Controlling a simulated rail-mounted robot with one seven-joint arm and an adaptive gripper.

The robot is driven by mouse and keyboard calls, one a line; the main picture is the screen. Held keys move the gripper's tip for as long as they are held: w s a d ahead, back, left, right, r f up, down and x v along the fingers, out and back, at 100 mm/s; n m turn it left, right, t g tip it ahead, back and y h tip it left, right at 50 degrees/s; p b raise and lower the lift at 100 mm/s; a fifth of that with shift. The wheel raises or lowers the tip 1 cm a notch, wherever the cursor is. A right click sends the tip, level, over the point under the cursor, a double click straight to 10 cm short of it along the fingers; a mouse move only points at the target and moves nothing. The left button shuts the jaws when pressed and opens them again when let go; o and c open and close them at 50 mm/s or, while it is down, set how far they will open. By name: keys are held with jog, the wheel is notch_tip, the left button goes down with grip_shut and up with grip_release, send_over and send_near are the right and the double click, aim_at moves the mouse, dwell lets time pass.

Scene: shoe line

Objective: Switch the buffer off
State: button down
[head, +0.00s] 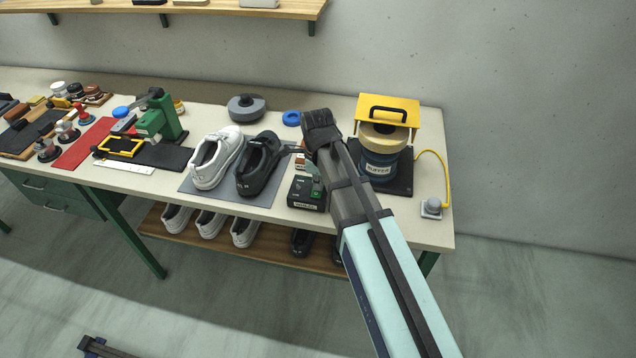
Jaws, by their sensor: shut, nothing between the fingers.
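The buffer (380,165) is a blue drum labelled BUFFER, with a tan top under a yellow hood with a black handle. It stands on a dark base at the bench's right end. A yellow cable runs from it to a small grey switch unit (431,207) with a round knob. A dark control box (306,205) labelled WHEEL, with small green marks, sits at the front edge, left of the buffer. My gripper (318,130) is the dark end of my arm, above the bench between black shoe and buffer. It is shut and empty; its fingertips are hard to make out.
A white shoe (212,160) and a black shoe (258,165) stand on a grey mat left of the control box. A green press (160,120) and several bottles are farther left. A shelf (190,240) of shoes is below. My arm hides part of the bench front.

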aim_at(317, 196)
jog(key=r+p, duration=0.3)
jog(key=r, duration=0.1)
jog(key=shift+s+r, duration=0.1)
jog(key=shift+s, duration=0.2)
notch_tip(317, 196, up, 10)
jog(key=s+b, duration=0.1)
jog(key=b, duration=0.2)
jog(key=shift+s+a+f, duration=0.2)
jog(key=shift+s+a, duration=0.05)
jog(key=shift+s, duration=0.05)
jog(key=shift+f, duration=0.1)
